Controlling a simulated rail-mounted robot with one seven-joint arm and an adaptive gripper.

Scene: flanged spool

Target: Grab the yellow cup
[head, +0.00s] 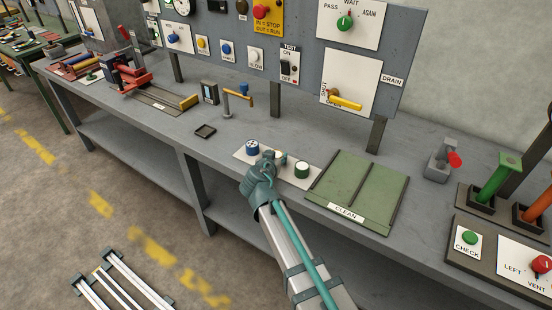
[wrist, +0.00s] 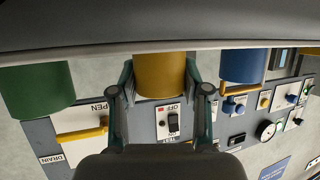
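The yellow cup (wrist: 160,75) is upright between the two fingers of my gripper (wrist: 160,82) in the wrist view, which shows the scene upside down. One finger lies along each side of the cup, with no clear gap seen. I cannot tell whether they press on it. In the head view my gripper (head: 270,165) is low at the bench's front edge and hides most or all of the yellow cup. The blue cup (head: 252,147) is to its left and the green cup (head: 302,170) to its right. They also show in the wrist view, blue (wrist: 242,67) and green (wrist: 38,92).
The cups stand on a pale strip (head: 240,156). A green tray marked CLEAN (head: 355,187) lies just right of it. A small dark tray (head: 205,131) and a tap-like post (head: 228,105) are at left. A control panel (head: 300,35) stands behind. Clear bench lies behind the cups.

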